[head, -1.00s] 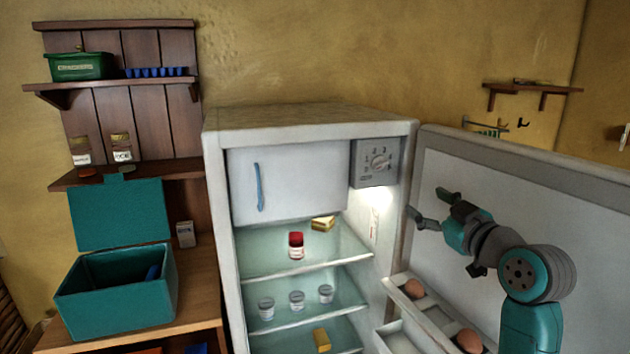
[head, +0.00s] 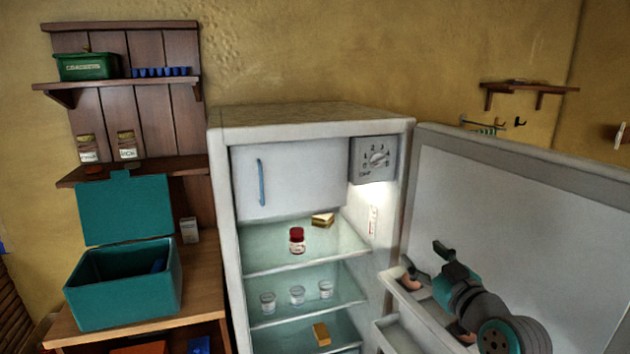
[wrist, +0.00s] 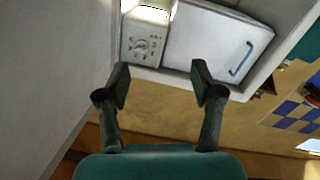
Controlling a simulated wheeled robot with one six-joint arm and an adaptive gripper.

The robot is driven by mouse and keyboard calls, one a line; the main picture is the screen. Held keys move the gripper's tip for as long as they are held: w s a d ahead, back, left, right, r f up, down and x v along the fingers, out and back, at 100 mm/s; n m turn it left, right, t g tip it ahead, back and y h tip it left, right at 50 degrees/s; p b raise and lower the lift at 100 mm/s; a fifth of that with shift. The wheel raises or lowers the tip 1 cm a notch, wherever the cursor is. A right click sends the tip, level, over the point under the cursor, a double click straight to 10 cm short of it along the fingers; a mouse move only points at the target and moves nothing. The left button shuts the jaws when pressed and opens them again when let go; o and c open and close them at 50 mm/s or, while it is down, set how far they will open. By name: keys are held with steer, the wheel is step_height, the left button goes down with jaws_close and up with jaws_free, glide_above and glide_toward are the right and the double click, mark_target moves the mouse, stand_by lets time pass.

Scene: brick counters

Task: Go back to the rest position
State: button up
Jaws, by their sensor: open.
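My gripper (head: 424,262) is at the lower right in the head view, in front of the inner side of the open fridge door (head: 530,215). Its two fingers are apart with nothing between them; in the wrist view the open gripper (wrist: 160,85) shows the same. The fridge dial (wrist: 146,44) and the freezer flap (wrist: 215,40) lie beyond the fingertips in the wrist view. In the head view my arm partly hides the door racks and the eggs in them.
The open fridge (head: 312,120) holds a red-lidded jar (head: 297,240), several small cups (head: 297,295) and yellow blocks. A teal box (head: 125,285) with its lid up stands on the wooden counter (head: 205,285) at left. A small wall shelf (head: 530,88) is at upper right.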

steer(key=s+a+f+m+g+h, duration=0.1)
steer(key=s+f+m+h, duration=0.15)
steer(key=s+f, duration=0.95)
steer(key=s+a+f+m+h, duration=0.1)
steer(key=s+f+m+h, duration=0.15)
steer(key=s+f, duration=1.05)
steer(key=s+a+f+g, duration=0.1)
steer(key=s, duration=2.7)
steer(key=shift+s+a+f+m+y, duration=0.3)
steer(key=shift+s+a+f+m, duration=0.05)
steer(key=shift+s+a+m, duration=0.05)
